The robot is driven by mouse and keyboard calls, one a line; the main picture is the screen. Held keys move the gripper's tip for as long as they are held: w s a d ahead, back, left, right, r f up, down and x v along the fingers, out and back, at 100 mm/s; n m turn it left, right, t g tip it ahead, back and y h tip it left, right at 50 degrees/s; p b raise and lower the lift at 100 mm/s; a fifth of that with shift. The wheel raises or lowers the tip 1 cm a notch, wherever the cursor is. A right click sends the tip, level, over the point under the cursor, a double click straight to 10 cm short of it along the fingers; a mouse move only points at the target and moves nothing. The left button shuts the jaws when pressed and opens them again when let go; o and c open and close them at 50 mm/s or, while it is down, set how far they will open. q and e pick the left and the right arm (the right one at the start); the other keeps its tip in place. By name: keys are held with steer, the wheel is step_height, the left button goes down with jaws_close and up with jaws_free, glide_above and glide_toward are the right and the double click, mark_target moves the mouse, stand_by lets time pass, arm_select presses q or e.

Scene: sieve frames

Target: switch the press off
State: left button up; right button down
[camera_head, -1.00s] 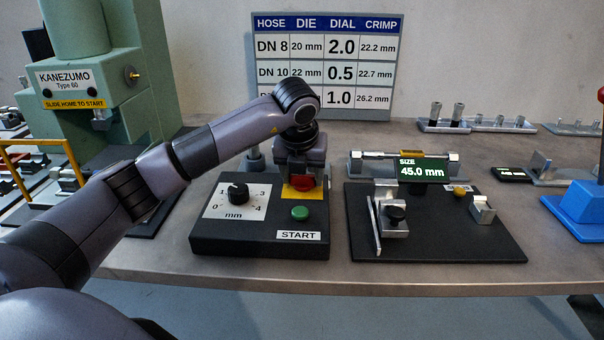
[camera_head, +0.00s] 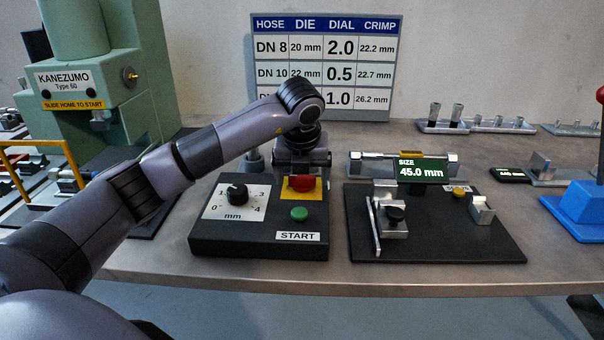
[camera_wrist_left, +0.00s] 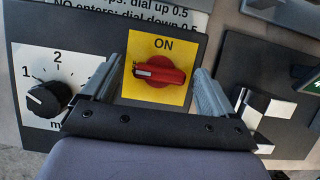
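The red rotary switch (camera_head: 302,183) sits on a yellow plate (camera_head: 289,192) at the back right of the black control box (camera_head: 260,247). In the left wrist view the red switch (camera_wrist_left: 163,73) lies under the word ON, its handle roughly crosswise, with a white mark at its left end. My left gripper (camera_head: 303,178) is above the switch; in the left wrist view its open fingers (camera_wrist_left: 158,70) stand to either side of the handle with gaps. Whether the fingertips reach down to the handle's height is hard to tell. My right gripper is in neither view.
The box also has a black dial (camera_head: 238,192), a green button (camera_head: 299,214) and a START label. A measuring fixture (camera_head: 440,240) with a 45.0 mm display stands to the right. The green press (camera_head: 100,95) is at the left, a chart (camera_head: 322,70) behind.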

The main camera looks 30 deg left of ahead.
arm_select(q)
steer(key=v, duration=0.7)
steer(key=shift+b, duration=0.3)
stand_by(0.4)
